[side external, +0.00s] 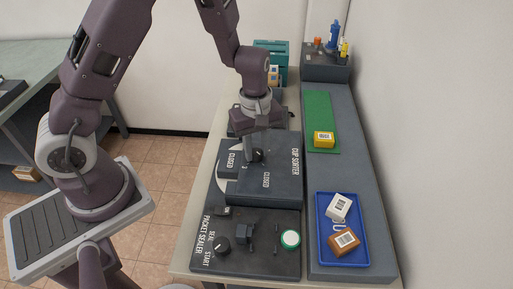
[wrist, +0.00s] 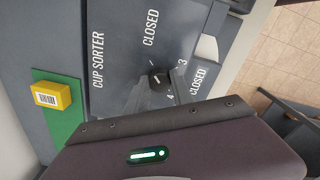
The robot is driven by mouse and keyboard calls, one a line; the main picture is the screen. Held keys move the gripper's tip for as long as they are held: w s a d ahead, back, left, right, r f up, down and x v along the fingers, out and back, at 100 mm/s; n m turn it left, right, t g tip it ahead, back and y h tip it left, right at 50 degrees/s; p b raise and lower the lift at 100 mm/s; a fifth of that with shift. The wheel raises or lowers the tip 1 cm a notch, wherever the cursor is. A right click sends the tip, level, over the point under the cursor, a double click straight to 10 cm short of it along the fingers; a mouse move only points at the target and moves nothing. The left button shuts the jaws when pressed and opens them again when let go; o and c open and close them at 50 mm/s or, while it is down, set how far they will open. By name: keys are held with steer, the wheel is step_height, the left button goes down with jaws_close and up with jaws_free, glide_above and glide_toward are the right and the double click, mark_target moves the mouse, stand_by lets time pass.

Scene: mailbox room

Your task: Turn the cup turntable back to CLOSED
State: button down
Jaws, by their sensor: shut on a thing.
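The cup sorter (side external: 275,180) is a dark box with "CUP SORTER" and "CLOSED" lettering in the side external view; its face also shows in the wrist view (wrist: 115,45). A small black knob (side external: 258,155) sits on its top; in the wrist view the knob (wrist: 158,80) has a white mark and stands near "CLOSED", "3" and "4". A pale disc edge (side external: 222,182) shows at the sorter's left side. My gripper (side external: 257,150) points down with its fingers at the knob, shut on it.
The packet sealer (side external: 262,262) with knobs and a green button stands in front. A blue tray (side external: 326,255) with two boxes and a green mat (side external: 318,105) with a yellow box (side external: 324,139) lie to the right. Teal bins (side external: 268,48) stand behind.

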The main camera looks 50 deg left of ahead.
mark_target(256, 152)
steer(key=c, duration=1.1)
jaws_free()
step_height(256, 152, up, 7)
steer(key=shift+r, duration=0.1)
steer(key=s+d+r+m+t+h, duration=0.1)
steer(key=s+r+m, duration=0.3)
steer(key=r, duration=0.5)
steer(key=s+r+m+t, duration=0.2)
steer(key=s+r+m, duration=0.2)
steer(key=s, duration=0.4)
steer(key=s+a+r+m+t+y, duration=0.1)
steer(key=s+r+m+t, duration=0.1)
steer(key=s+r+m, duration=0.2)
steer(key=s+m, duration=0.2)
steer(key=s, duration=0.2)
